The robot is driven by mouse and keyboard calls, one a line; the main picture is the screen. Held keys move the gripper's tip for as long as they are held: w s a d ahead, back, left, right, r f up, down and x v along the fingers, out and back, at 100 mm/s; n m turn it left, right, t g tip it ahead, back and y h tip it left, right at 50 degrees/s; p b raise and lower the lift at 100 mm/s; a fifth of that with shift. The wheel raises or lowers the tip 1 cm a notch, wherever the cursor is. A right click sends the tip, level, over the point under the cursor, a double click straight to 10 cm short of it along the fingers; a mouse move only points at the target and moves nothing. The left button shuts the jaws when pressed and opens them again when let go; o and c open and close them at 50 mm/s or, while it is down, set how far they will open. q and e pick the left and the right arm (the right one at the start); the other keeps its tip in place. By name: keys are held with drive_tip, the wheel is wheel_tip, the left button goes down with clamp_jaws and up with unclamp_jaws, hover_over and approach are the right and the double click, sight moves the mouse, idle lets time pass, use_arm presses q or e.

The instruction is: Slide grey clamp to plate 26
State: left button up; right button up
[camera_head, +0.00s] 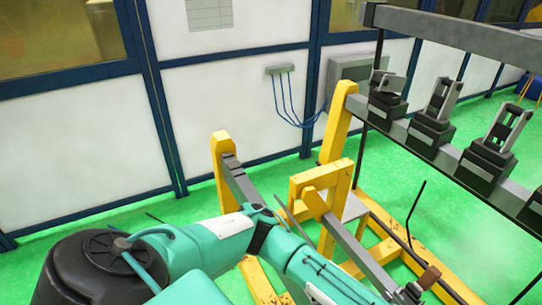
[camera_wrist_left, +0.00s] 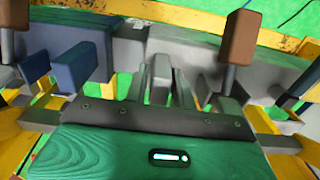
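My left arm, teal, comes in from the left in the head view and reaches down to the lower right. In the left wrist view the grey fingers of my left gripper (camera_wrist_left: 160,88) reach down toward a grey beam and a grey block (camera_wrist_left: 129,50). They overlap narrow grey parts there, so I cannot tell whether they hold anything. A brown handle (camera_wrist_left: 238,36) on a grey shaft stands to their right; it may belong to the grey clamp. In the head view a small brown piece (camera_head: 427,277) shows on the lower rail. I cannot make out a plate numbered 26.
A yellow frame (camera_head: 325,180) carries the lower rail (camera_head: 348,243). Several dark clamp-like fixtures (camera_head: 432,125) stand on an upper rail at the right, under a grey beam (camera_head: 460,35). A blue block (camera_wrist_left: 75,66) is left of the fingers. Green floor (camera_head: 465,240) lies open beyond.

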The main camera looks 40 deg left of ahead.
use_arm(q)
drive_tip(key=shift+w+a+r+p, duration=0.1)
drive_tip(key=shift+w+a+p, duration=0.25)
drive_tip(key=shift+a+p, duration=0.35)
drive_tip(key=w+a+p, duration=0.1)
drive_tip(key=a, duration=0.3)
drive_tip(key=w+a+p, duration=0.1)
drive_tip(key=a+p, duration=0.1)
drive_tip(key=a, duration=0.1)
drive_tip(key=w+a+p, duration=0.1)
drive_tip(key=a, duration=0.3)
drive_tip(key=shift+w+a, duration=0.25)
drive_tip(key=shift+a, duration=0.1)
drive_tip(key=shift+w+a+p, duration=0.25)
drive_tip(key=shift+a+p, duration=0.1)
drive_tip(key=shift+a, duration=0.4)
drive_tip(key=shift+w+a+p, duration=0.25)
drive_tip(key=shift+a+p, duration=0.05)
drive_tip(key=shift+a, duration=0.4)
